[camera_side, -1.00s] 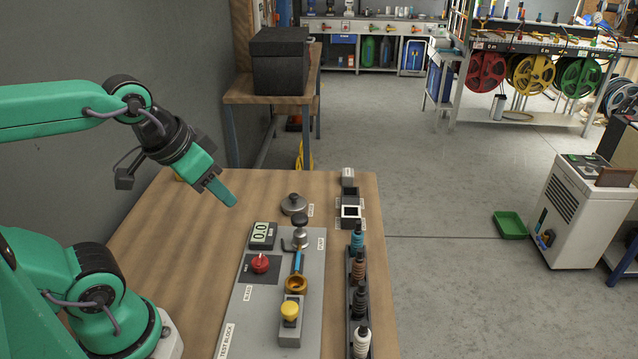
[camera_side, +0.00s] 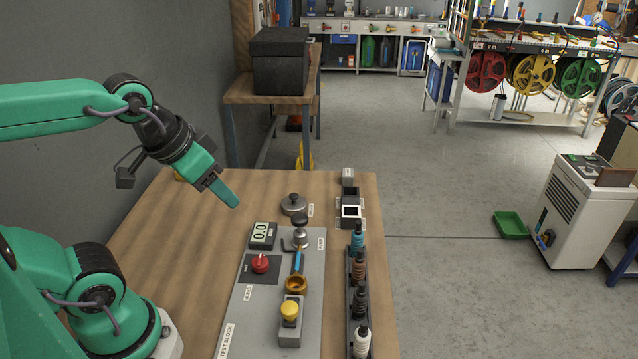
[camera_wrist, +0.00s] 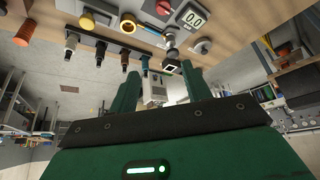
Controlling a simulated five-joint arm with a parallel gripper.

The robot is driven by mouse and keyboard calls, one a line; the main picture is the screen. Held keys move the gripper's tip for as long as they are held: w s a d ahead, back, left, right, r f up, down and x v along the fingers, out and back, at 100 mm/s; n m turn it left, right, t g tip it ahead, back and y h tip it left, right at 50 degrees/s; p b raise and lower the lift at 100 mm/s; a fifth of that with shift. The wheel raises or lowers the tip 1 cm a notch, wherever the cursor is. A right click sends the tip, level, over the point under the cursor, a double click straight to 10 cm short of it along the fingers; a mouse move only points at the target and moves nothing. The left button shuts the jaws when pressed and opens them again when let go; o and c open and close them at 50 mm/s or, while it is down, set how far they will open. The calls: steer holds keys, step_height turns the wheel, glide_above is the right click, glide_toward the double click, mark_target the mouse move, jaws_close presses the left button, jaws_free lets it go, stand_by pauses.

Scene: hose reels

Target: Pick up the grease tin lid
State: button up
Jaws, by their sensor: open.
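The grease tin lid is most likely the round grey metal lid with a small knob (camera_side: 294,205). It lies flat on the wooden bench beyond the test block (camera_side: 270,325). It also shows in the wrist view (camera_wrist: 203,46), near the top, beyond the fingers. My gripper (camera_side: 234,203) is in the air above the bench, to the left of the lid in the side view and apart from it. Its green fingers also show in the wrist view (camera_wrist: 160,85); they are spread with nothing between them.
The test block carries a pressure display (camera_side: 262,235), a red knob (camera_side: 260,263) and a yellow button (camera_side: 290,309). A rack of dark and coloured fittings (camera_side: 359,297) runs along the bench's right side. Small square blocks (camera_side: 350,212) stand right of the lid. Bare wood lies left of the lid.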

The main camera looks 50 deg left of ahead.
steer(key=w, duration=0.1)
steer(key=n+g, duration=0.6)
glide_above(294, 194)
steer(key=f, duration=1.3)
steer(key=shift+s+d+f, duration=0.15)
steer(key=shift+d+f, duration=0.05)
steer(key=shift+f, duration=0.15)
steer(key=shift+a+f, duration=0.1)
steer(key=shift+f, duration=0.15)
steer(key=shift+f, duration=0.1)
steer(key=shift+f, duration=1.2)
